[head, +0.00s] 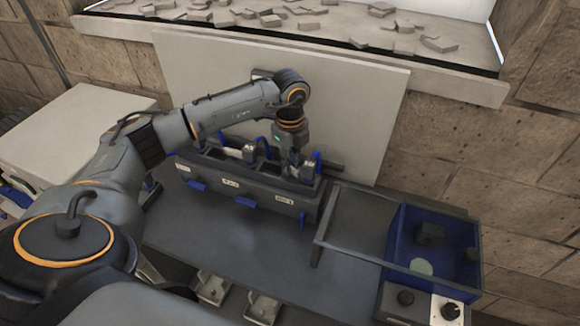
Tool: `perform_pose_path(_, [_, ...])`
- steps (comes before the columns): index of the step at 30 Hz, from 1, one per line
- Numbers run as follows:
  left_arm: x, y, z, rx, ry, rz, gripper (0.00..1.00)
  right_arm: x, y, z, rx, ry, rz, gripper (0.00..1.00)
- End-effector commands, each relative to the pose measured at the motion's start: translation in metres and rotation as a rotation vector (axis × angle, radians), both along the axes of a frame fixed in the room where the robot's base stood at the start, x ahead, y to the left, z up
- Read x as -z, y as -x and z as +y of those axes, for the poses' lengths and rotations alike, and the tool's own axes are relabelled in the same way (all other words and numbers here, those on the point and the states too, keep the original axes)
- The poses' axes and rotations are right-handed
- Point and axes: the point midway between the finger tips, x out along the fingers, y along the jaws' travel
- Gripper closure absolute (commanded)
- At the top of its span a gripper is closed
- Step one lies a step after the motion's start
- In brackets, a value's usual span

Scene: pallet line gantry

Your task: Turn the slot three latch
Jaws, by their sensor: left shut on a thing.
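A dark fixture with several slots in a row (262,197) stands on the grey table, with small white labels and blue tabs along its front. A blue upright piece (318,161) stands at slot three. My left gripper (294,166) points down into slot three from above. It is shut on what looks like the slot three latch; its fingers partly hide it. My right gripper is out of view.
A blue bin (441,222) with dark objects and a pale disc stands at the right, behind a control box with a knob (451,311). A dark rail frame (356,211) lies between fixture and bin. A pale panel (378,110) closes off the back.

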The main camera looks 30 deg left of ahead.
Motion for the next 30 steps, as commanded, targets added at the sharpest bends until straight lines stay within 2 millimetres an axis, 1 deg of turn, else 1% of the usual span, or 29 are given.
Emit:
perform_pose_path(1, [0.003, 0.000, 0.000, 0.043, 0.000, -0.002, 1.00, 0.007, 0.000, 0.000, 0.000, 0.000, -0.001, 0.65])
perform_pose_path(12, [0.003, 0.000, 0.000, 0.396, 0.000, -0.002, 1.00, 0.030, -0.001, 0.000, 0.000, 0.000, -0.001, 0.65])
perform_pose_path(30, [0.002, 0.000, 0.000, 0.933, -0.001, -0.001, 1.00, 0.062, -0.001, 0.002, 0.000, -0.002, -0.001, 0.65])
